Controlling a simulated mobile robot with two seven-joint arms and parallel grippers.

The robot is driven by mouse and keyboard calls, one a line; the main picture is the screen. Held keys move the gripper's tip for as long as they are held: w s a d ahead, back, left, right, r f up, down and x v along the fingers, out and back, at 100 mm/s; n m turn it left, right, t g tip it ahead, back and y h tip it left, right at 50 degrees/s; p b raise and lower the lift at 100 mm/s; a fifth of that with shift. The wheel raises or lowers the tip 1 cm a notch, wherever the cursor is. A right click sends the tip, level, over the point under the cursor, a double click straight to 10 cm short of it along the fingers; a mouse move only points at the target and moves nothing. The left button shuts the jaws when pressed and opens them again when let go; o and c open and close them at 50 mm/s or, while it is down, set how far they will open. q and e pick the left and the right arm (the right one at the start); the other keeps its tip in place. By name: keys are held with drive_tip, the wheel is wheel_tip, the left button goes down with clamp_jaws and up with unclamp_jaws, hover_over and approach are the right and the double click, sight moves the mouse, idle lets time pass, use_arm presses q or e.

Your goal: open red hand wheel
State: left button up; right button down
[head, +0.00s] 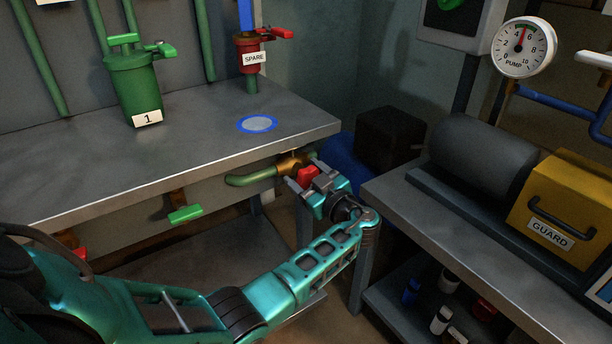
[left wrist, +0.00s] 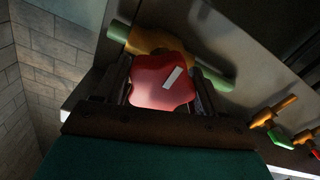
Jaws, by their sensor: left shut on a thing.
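The red hand wheel (head: 308,174) sits on a brass valve (head: 290,164) in a green pipe, below the right end of the grey bench. In the left wrist view the wheel (left wrist: 162,82) is a lobed red knob with a pale bar mark on its face. My left gripper (head: 301,180) is shut on the wheel, with one finger on each side of it; it also shows in the left wrist view (left wrist: 162,90). The brass body (left wrist: 150,42) is partly hidden behind the wheel. My right gripper is not in view.
The bench edge (head: 190,166) runs just above the valve. A green lever (head: 185,214) and a red handle (head: 72,250) are farther left under it. A second table with a yellow guard (head: 565,205) stands close on the right. A pump gauge (head: 524,47) is above it.

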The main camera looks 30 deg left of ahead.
use_arm(q)
drive_tip(key=shift+d, duration=0.15)
idle(0.3)
drive_tip(key=o, duration=1)
drive_tip(key=shift+c, duration=0.2)
drive_tip(key=v, duration=1.2)
drive_tip(key=shift+s+d+p, duration=0.15)
drive_tip(key=shift+d+p, duration=0.2)
drive_tip(key=shift+d, duration=0.1)
